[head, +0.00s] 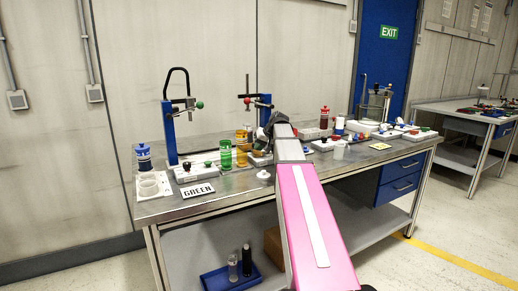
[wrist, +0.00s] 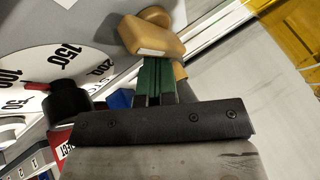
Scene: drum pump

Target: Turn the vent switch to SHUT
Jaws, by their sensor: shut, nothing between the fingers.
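I cannot make out the vent switch or its SHUT mark for certain in either view. In the wrist view a white dial (wrist: 38,62) marked 100, 150 and 200 lies at the left, with a black knob (wrist: 68,102) and red pointer at its centre. A small blue part (wrist: 120,99) shows beside the knob, partly hidden by my gripper. My gripper (wrist: 152,38) is shut and empty, its tan tips right of the dial; I cannot tell if they touch anything. In the head view my pink arm hides the gripper's work area at the middle of the bench.
Several small devices crowd the right half. The bench's front left edge is fairly clear.

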